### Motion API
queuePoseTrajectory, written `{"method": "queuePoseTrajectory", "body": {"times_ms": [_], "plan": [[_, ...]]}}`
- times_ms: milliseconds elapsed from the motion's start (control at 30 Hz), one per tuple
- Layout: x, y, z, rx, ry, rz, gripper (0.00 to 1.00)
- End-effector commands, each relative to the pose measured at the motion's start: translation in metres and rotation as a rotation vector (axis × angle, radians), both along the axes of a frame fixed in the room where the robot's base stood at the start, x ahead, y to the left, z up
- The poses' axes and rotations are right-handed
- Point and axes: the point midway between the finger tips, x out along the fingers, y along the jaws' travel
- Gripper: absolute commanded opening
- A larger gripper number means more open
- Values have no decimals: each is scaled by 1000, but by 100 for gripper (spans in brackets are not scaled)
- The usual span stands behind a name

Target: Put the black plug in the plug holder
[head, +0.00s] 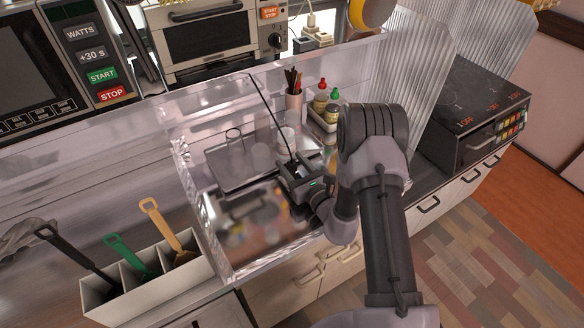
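A thin black cord (269,109) runs from the back ledge under the toaster oven down to my gripper (299,172). The black plug itself cannot be made out; the cord's lower end meets the dark gripper fingers. I cannot identify the plug holder with certainty. A white socket block (321,38) with a pale plug stands on the back shelf, beside a dark block (302,45).
A metal tray (236,168) lies in the dryer, left of my gripper. Behind are a utensil cup (294,100) and sauce bottles (321,101). A white bin (150,292) with several handled tools stands front left. A black stove (478,110) is at right.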

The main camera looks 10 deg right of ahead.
Motion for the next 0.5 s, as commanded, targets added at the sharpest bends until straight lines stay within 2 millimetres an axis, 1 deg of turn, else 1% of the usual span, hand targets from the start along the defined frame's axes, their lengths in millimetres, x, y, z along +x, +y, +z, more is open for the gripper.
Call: {"method": "queuePoseTrajectory", "body": {"times_ms": [33, 100, 167, 200, 233, 267, 500], "plan": [[0, 0, 0, 0, 0, 0, 43], [0, 0, 0, 0, 0, 0, 29], [0, 0, 0, 0, 0, 0, 18], [0, 0, 0, 0, 0, 0, 10], [0, 0, 0, 0, 0, 0, 4], [0, 0, 0, 0, 0, 0, 0], [0, 0, 0, 0, 0, 0, 0]]}}
